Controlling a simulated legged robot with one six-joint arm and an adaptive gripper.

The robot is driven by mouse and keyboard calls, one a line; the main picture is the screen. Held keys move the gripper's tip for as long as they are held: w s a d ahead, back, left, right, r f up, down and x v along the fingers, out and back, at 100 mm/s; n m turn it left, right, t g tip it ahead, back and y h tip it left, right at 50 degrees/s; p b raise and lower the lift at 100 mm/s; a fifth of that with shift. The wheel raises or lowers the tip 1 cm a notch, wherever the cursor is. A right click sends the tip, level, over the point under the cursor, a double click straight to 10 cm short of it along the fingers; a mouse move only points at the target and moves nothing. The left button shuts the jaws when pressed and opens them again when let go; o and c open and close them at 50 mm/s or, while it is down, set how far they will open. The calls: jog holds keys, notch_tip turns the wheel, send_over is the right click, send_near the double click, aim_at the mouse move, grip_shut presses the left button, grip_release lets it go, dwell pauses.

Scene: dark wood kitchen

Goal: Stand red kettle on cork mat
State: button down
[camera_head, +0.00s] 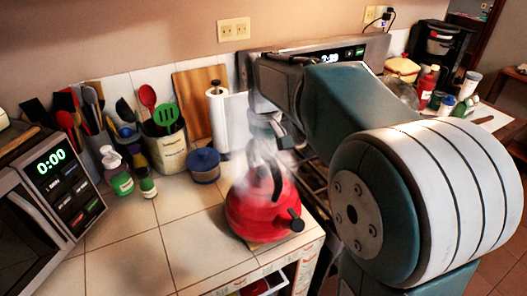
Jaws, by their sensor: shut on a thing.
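The red kettle (250,213) is upright at the front right of the tiled counter, with its dark handle on top and its black-tipped spout toward the right. My gripper (266,150) reaches down from above and is shut on the kettle's handle; its fingers look blurred and partly see-through. A thin tan edge of what looks like the cork mat (258,246) shows below the kettle's base; the rest of the mat is hidden under the kettle. I cannot tell whether the base touches the mat or hangs slightly above it.
Green-labelled bottles (122,182) and a microwave (48,195) are at left. The front-left counter is clear. The counter's edge is close to the kettle.

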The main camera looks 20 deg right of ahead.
jog(key=shift+d+f, duration=0.15)
jog(key=shift+f, duration=0.05)
jog(key=shift+c, duration=2.2)
grip_release()
jog(key=shift+o, duration=0.4)
jog(key=shift+f, duration=0.2)
jog(key=shift+r, duration=0.1)
notch_tip(320, 180, up, 12)
jog(key=s+f+m+t, duration=0.1)
jog(key=s+f+t, duration=0.1)
jog(key=s+f, duration=0.4)
jog(key=s+f+m+t, duration=0.1)
jog(key=s+f+t, duration=0.2)
jog(key=s+f, duration=0.4)
jog(key=s, duration=0.8)
jog(key=shift+t, duration=0.3)
